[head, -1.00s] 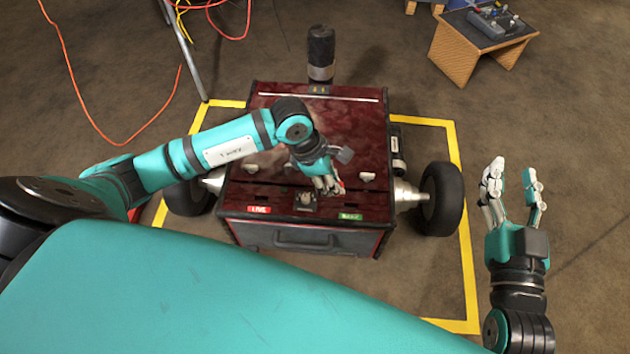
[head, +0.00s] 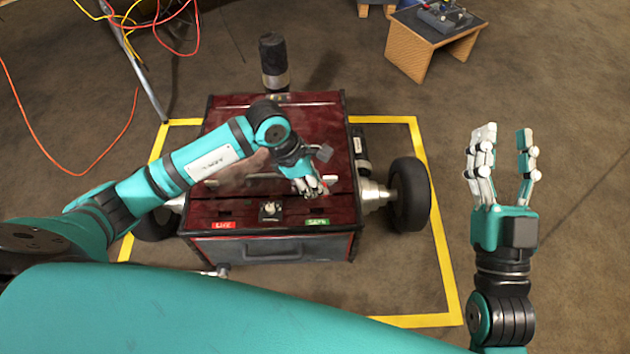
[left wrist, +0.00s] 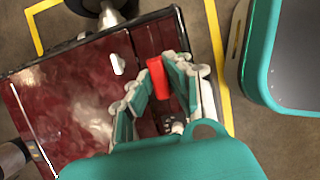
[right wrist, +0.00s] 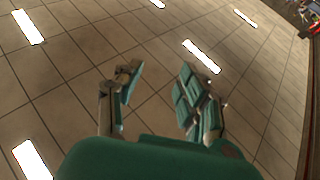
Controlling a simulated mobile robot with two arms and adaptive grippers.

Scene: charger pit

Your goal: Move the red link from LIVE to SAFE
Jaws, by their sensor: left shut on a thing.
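The dark red box (head: 235,150) stands on the floor, with a red LIVE label (head: 223,225) at its front left and a green SAFE label (head: 317,222) at its front right. My left gripper (head: 314,191) is shut on the red link (left wrist: 157,77), which shows between its fingers in the left wrist view. The gripper is over the box's front right part, just behind the SAFE label. Fingers hide most of the link in the head view, and I cannot tell whether it touches the box. My right gripper (head: 505,150) is open and empty, right of the box.
A small pale fitting (head: 270,209) stands between the two labels. A wheel (head: 408,194) sits at the box's right, and a black cylinder (head: 273,62) rises behind. Yellow tape (head: 440,230) frames the box. A wooden stand (head: 412,48) is at the back right.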

